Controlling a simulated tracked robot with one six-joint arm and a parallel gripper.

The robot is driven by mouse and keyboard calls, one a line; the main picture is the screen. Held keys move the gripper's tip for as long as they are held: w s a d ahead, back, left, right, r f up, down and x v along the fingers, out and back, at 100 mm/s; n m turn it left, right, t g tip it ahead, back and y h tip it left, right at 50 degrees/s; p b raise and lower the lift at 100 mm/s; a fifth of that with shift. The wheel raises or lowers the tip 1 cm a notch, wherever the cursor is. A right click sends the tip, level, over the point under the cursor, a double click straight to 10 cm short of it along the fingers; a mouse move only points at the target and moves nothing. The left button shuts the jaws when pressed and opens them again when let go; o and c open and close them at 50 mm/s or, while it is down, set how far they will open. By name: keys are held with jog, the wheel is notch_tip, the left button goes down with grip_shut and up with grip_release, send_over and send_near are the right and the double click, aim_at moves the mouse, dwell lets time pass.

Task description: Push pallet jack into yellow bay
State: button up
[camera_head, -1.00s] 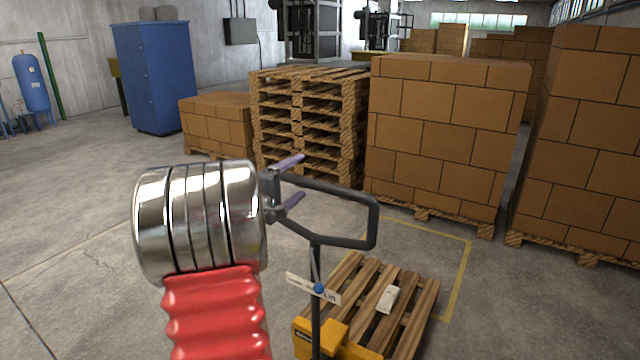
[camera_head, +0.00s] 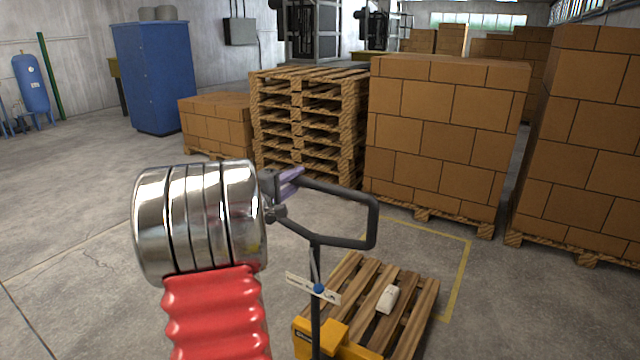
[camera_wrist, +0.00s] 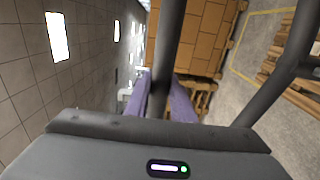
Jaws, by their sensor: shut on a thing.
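The pallet jack (camera_head: 318,328) is yellow with a dark loop handle (camera_head: 376,220), and stands at the lower middle of the head view. It carries a wooden pallet (camera_head: 412,312) with a small white item (camera_head: 387,298) on top. The yellow bay (camera_head: 461,272) is a line outline on the floor around and behind the pallet. My gripper (camera_head: 287,185) has purple fingers shut on the left side of the handle loop. The wrist view shows the dark handle bar (camera_wrist: 166,60) between the purple fingers (camera_wrist: 158,102). The jack's lower front is cut off by the frame edge.
Behind the bay stand a tall stack of boxes (camera_head: 445,135), a stack of empty pallets (camera_head: 308,125) and another box stack (camera_head: 580,150) at right. A blue cabinet (camera_head: 155,78) stands at back left. The floor at left is clear.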

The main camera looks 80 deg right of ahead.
jog(key=shift+f, duration=0.1)
jog(key=shift+c, duration=0.6)
jog(key=x, duration=0.9)
jog(key=shift+f, duration=0.2)
jog(key=shift+s, duration=0.15)
dwell(0.3)
